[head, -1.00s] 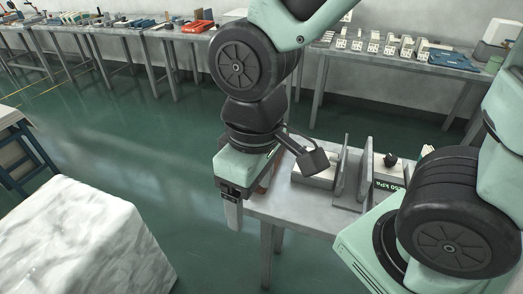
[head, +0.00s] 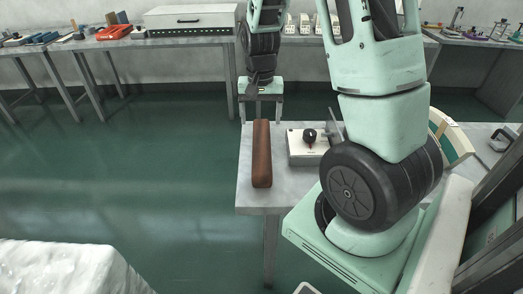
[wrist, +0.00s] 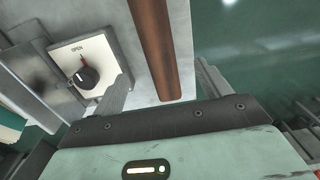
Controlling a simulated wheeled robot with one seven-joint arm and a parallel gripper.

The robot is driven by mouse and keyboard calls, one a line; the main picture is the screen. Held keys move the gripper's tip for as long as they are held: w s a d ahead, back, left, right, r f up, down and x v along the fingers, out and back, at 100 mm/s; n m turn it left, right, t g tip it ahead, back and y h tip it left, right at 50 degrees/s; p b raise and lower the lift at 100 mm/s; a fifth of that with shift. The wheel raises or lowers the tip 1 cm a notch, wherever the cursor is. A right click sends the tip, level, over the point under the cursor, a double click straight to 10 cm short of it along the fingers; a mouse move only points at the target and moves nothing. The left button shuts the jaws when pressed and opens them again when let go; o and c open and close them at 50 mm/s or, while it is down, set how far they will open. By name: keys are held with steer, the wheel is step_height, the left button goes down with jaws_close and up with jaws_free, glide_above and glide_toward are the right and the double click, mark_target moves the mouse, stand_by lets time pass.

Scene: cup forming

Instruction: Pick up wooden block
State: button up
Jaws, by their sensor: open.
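The wooden block (head: 262,157) is a long brown bar lying on the grey metal table (head: 250,200) near its left edge in the head view. It also shows in the wrist view (wrist: 156,45), running from the top edge down to between my fingers. My gripper (head: 262,110) is open and empty, pointing down at the block's far end. In the wrist view one finger of my gripper (wrist: 163,85) is on each side of the block's end. I cannot tell how high the fingertips are above the table.
A pale box with a black knob (head: 309,137) stands just right of the block. Benches with equipment line the back wall. Open green floor (head: 150,180) lies left of the table.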

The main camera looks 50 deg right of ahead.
mark_target(262, 143)
step_height(262, 143, down, 5)
steer(key=shift+r, duration=0.1)
steer(key=shift+s+a+f, duration=0.1)
steer(key=shift+s+f, duration=0.1)
steer(key=shift+f, duration=1.2)
steer(key=shift+s+a+f, duration=0.1)
steer(key=shift+s+f, duration=0.1)
steer(key=shift+f, duration=1.15)
steer(key=shift+c, duration=0.3)
steer(key=c, duration=1.4)
steer(key=shift+r, duration=0.15)
